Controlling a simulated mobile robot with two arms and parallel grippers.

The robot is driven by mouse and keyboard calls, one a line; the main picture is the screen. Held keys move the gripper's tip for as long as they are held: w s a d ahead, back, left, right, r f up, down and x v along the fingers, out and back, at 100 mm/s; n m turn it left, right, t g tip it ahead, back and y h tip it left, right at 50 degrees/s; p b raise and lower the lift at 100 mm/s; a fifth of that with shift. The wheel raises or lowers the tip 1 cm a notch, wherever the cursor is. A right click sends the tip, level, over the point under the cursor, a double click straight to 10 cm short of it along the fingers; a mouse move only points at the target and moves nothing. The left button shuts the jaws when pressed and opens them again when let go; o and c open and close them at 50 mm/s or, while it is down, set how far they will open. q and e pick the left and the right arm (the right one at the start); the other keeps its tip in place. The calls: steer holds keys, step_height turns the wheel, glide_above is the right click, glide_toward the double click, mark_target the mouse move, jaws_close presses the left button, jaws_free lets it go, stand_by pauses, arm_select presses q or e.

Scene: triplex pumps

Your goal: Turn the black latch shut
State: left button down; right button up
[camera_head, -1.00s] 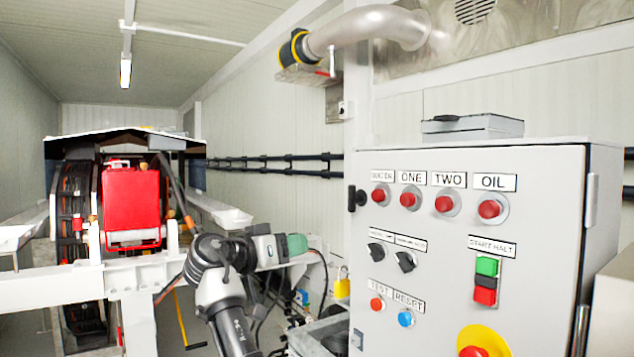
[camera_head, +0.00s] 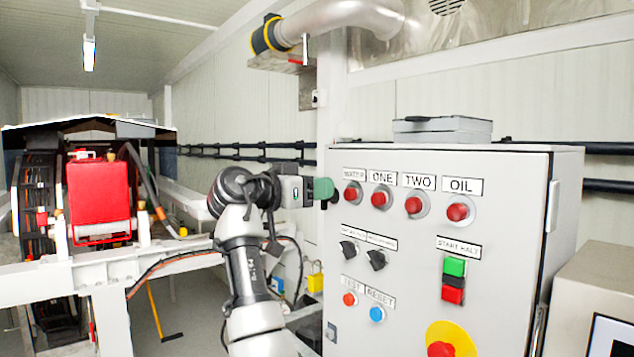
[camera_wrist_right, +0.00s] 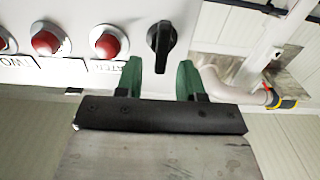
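The black latch (camera_wrist_right: 161,38) is on the edge of the grey control cabinet (camera_head: 400,300). In the right wrist view its handle stands upright in the picture, just beyond the fingertips. In the head view only a dark bit of the latch (camera_head: 335,193) shows beside the fingers. My right gripper (camera_head: 324,188) has green fingers and reaches the cabinet's upper left edge. In the right wrist view the gripper (camera_wrist_right: 160,68) is open, with the latch lined up with the gap between its fingers. I cannot tell whether they touch it. My left gripper is out of view.
Red buttons (camera_head: 414,205) sit right of the latch, with black selector switches (camera_head: 349,250) below. A yellow padlock (camera_head: 315,278) hangs left of the cabinet. A red pump unit (camera_head: 98,198) stands at left. A flat grey case (camera_head: 442,128) lies on top of the cabinet.

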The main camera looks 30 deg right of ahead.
steer(key=shift+d, duration=0.25)
jaws_close()
